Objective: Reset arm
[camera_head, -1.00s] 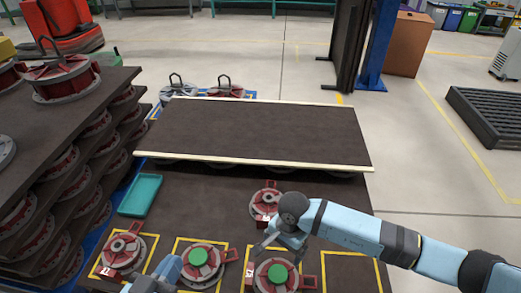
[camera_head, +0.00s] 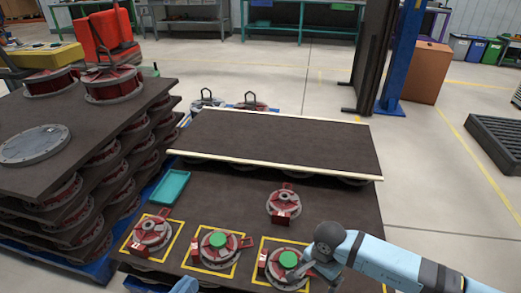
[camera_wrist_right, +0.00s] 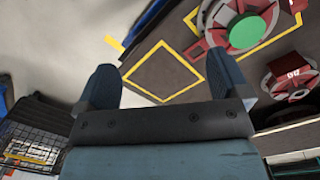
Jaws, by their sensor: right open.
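My right arm (camera_head: 385,262) comes in from the right, its dark joint beside the green-topped red part (camera_head: 287,263). In the right wrist view my right gripper (camera_wrist_right: 160,82) is open, with nothing between its fingers. Beyond it show an empty yellow-outlined square (camera_wrist_right: 163,72) and a green-topped red part (camera_wrist_right: 245,32). A small blue piece of my left gripper (camera_head: 184,286) shows at the bottom edge in the head view; its fingers cannot be made out.
Red parts (camera_head: 150,233) sit in yellow squares on the dark table; another (camera_head: 284,204) stands behind. A teal tray (camera_head: 172,186) lies at the left. A raised dark board (camera_head: 285,142) spans the back. Stacked shelves (camera_head: 85,122) of parts stand left.

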